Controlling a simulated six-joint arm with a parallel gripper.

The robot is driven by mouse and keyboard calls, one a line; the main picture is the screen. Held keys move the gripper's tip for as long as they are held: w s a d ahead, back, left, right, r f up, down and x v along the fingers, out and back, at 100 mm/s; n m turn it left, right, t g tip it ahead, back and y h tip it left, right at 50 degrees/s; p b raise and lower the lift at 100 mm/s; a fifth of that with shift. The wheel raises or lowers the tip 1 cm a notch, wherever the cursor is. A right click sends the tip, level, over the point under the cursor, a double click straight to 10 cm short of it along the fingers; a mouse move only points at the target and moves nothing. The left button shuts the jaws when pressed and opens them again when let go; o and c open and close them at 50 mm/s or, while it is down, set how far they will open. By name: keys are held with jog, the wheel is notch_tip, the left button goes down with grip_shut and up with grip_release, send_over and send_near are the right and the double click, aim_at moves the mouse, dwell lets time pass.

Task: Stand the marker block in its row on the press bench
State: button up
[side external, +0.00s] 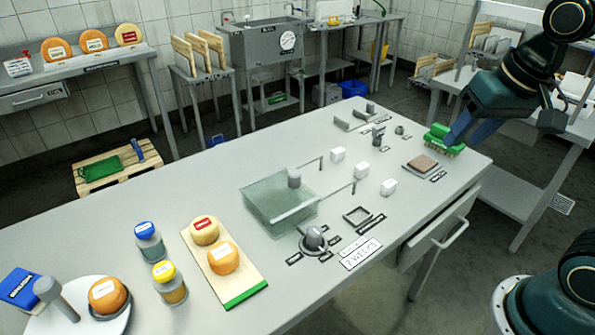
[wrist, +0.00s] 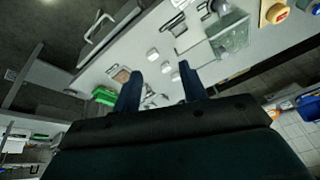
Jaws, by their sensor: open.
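Three small white blocks stand in a slanting line on the grey press bench (side external: 330,250): a far one (side external: 337,154), a middle one (side external: 361,170) and a near one (side external: 388,187). I cannot tell which, if any, is the marker block. A white block also shows in the wrist view (wrist: 153,54). My gripper (side external: 458,134) is at the bench's right end, by a green brush (side external: 436,141). In the wrist view my gripper's two blue fingers (wrist: 160,82) are spread with nothing held between them, and the brush (wrist: 104,96) lies outside them.
A clear tank (side external: 280,205) stands mid-bench, with a thin rail beside the blocks. A square frame (side external: 357,215), a grey knob (side external: 314,238) and a brown pad (side external: 422,164) lie nearby. Cheese wheels on a board (side external: 240,283) and jars are at the left.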

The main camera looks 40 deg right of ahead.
jog(key=s+a+n+t, duration=0.1)
jog(key=s+n, duration=0.3)
jog(key=s, duration=0.2)
jog(key=shift+s+a+f+n, duration=0.15)
jog(key=shift+a+f+n, duration=0.1)
jog(key=shift+n, duration=0.05)
dwell(1.0)
